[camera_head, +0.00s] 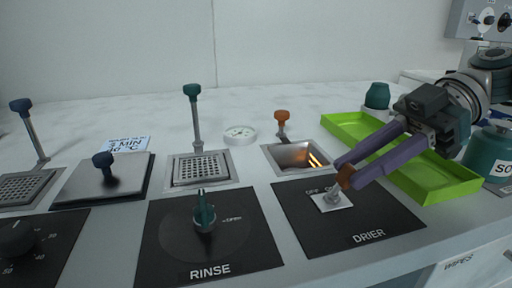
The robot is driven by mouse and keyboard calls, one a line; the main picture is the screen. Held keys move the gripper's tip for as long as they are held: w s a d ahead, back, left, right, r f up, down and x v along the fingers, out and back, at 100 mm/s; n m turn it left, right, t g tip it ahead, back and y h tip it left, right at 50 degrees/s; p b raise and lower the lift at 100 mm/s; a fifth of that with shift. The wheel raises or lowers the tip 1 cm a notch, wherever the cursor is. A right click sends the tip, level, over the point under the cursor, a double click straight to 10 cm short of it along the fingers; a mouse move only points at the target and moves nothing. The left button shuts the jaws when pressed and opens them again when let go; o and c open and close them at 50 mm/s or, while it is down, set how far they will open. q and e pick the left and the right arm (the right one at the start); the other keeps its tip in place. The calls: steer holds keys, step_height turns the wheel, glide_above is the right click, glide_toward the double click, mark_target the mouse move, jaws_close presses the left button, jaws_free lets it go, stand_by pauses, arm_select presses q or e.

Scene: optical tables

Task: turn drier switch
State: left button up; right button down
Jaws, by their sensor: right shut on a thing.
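The drier switch (333,193) is a small metal toggle on a light square plate, on the black panel lettered DRIER (370,226). An "OFF" mark shows at the upper left of the plate. My right gripper (345,180) reaches in from the right, its purple fingers ending in brown tips. The tips are closed at the toggle and partly cover it. Which way the toggle leans is hard to tell. My left gripper is not in view.
A green tray (446,192) lies under and behind my right arm. Left are the RINSE panel with its teal knob (204,213), a grated well (201,168) and a lidded well (105,180). An orange-knobbed handle (282,118) stands at an open well (285,157). A teal bottle (487,155) is at right.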

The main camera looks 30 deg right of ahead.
steer(key=c, duration=0.6)
jaws_free()
steer(key=shift+c, duration=0.2)
step_height(320, 180, up, 20)
steer(key=p, duration=0.3)
